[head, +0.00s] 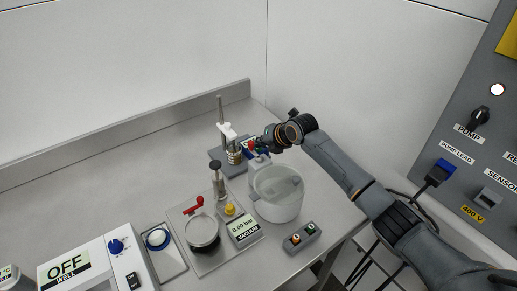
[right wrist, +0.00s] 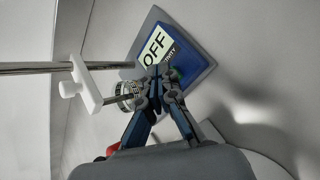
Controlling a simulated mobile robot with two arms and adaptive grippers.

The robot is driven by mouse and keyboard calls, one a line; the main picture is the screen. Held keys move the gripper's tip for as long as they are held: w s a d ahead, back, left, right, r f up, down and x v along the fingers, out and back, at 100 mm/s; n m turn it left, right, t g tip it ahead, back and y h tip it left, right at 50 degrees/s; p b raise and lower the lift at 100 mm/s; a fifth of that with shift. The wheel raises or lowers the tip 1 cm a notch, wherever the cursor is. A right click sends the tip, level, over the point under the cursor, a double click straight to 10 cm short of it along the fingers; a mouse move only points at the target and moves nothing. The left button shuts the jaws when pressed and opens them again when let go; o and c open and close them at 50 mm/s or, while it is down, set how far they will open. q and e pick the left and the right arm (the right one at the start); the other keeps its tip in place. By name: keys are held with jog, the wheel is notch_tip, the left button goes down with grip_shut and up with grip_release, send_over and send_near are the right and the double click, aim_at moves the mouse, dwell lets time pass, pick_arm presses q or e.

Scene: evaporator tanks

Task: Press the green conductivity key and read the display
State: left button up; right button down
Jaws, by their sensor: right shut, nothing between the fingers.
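The blue conductivity meter (right wrist: 182,62) shows in the right wrist view, with a pale display (right wrist: 154,46) reading OFF and part of its label visible. The green key (right wrist: 177,72) shows only as a small patch beside my fingertips, which cover part of the meter's face. My right gripper (right wrist: 160,76) is shut and empty, its tips at the meter's face by the key; I cannot tell whether they touch it. In the head view my right gripper (head: 261,144) is at the meter at the back of the bench, largely hiding it. My left gripper is out of view.
A stand with a rod and white clamp (head: 230,131) is left of the gripper. A vacuum unit (head: 242,228), a two-button box (head: 301,238) and a well unit (head: 92,268) reading OFF are nearer.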

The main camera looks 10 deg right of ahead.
aim_at(261, 149)
jog(key=shift+f+b, duration=0.3)
jog(key=shift+f, duration=0.05)
dwell(0.5)
jog(key=shift+r+p, duration=0.6)
jog(key=shift+r, duration=0.3)
jog(key=shift+r+p, duration=1.75)
jog(key=shift+r, duration=0.75)
